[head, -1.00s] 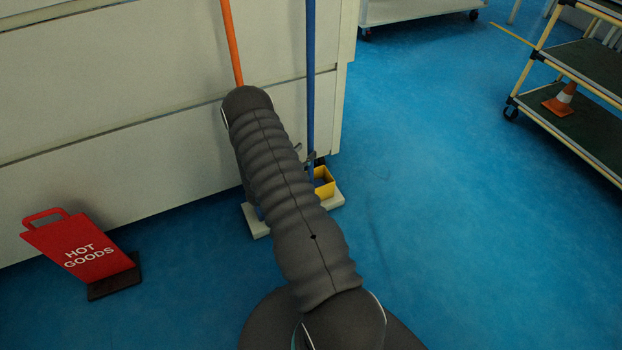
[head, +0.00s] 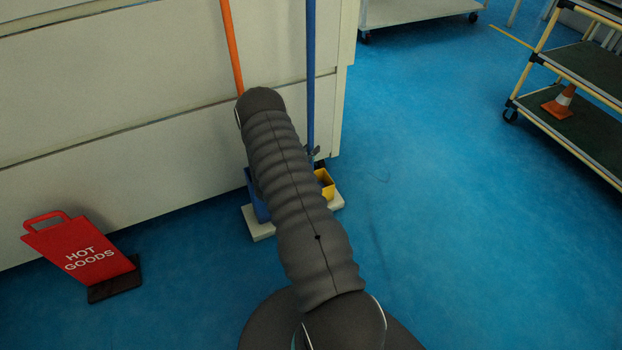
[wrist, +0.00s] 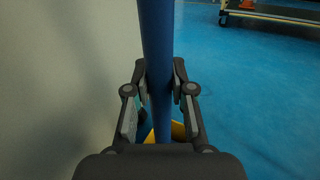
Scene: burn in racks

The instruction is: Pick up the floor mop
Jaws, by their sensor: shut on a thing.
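The floor mop appears as an upright blue pole (head: 311,70) in front of the pale cabinet wall; its lower end is hidden behind my arm and in the yellow container (head: 325,184). In the wrist view the blue pole (wrist: 156,40) runs down between the fingers of my gripper (wrist: 160,88), which is shut on it. The yellow container shows below the fingers there. The mop's head is not visible. In the head view my arm covers part of the stand and most of my gripper.
An orange pole (head: 231,45) stands left of the blue one, above a blue container (head: 254,198) on a pale base (head: 259,229). A red "HOT GOODS" sign (head: 78,250) stands at left. A shelf cart (head: 575,135) with a traffic cone (head: 560,101) is at right. Blue floor between is clear.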

